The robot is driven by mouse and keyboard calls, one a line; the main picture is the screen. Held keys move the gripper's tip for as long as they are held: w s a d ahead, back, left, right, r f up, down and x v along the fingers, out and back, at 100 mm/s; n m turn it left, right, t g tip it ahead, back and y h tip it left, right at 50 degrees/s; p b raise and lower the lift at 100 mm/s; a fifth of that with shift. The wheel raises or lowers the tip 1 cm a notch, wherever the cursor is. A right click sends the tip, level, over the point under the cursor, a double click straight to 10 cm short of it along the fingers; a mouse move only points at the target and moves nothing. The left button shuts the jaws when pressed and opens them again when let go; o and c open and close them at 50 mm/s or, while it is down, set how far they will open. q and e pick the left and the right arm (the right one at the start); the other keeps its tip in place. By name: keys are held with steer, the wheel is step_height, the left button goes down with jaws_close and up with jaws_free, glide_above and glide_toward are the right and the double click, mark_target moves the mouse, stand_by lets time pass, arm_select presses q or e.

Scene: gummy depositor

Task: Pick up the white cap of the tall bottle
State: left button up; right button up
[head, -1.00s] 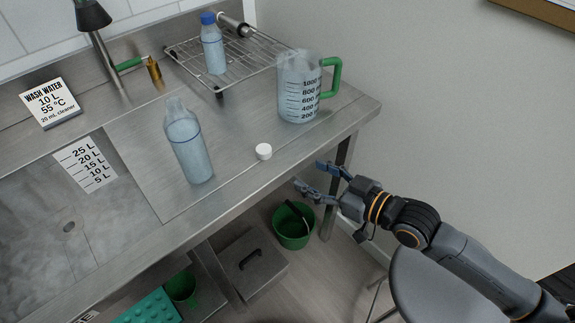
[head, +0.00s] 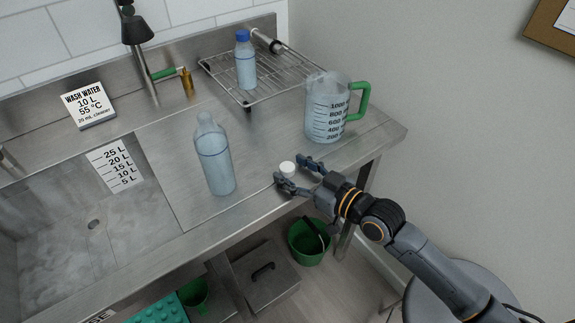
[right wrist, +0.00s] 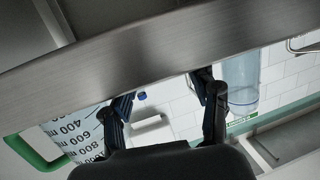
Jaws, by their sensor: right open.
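The small white cap (head: 287,168) lies on the steel counter near its front edge, to the right of the tall bottle. The tall bottle (head: 215,165) is clear with bluish liquid, upright and uncapped. My right gripper (head: 292,171) is open at the counter's front edge, with one finger on each side of the cap in the head view. I cannot tell whether either finger touches it. In the right wrist view the open fingers (right wrist: 165,92) reach toward the counter edge; I cannot make out the cap surely there. My left gripper is not in view.
A measuring jug (head: 326,112) with a green handle stands behind and right of the cap. A blue-capped bottle (head: 245,65) stands on a wire rack (head: 280,75) at the back. The sink (head: 60,240) is at left. A green bucket (head: 308,243) sits below the counter.

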mark_target(287, 168)
steer(key=shift+x, duration=1.2)
steer(key=c, duration=0.9)
steer(key=shift+r, duration=0.1)
steer(key=shift+r, duration=0.5)
steer(key=r, duration=0.2)
steer(key=shift+s+r, duration=0.2)
steer(key=shift+r, duration=0.1)
steer(key=s+r, duration=0.3)
steer(key=s, duration=0.1)
steer(key=s+r, duration=0.3)
steer(key=s, duration=0.2)
steer(key=s+r, duration=0.3)
steer(key=s, duration=0.1)
steer(key=shift+s+r, duration=0.15)
steer(key=shift+s, duration=0.2)
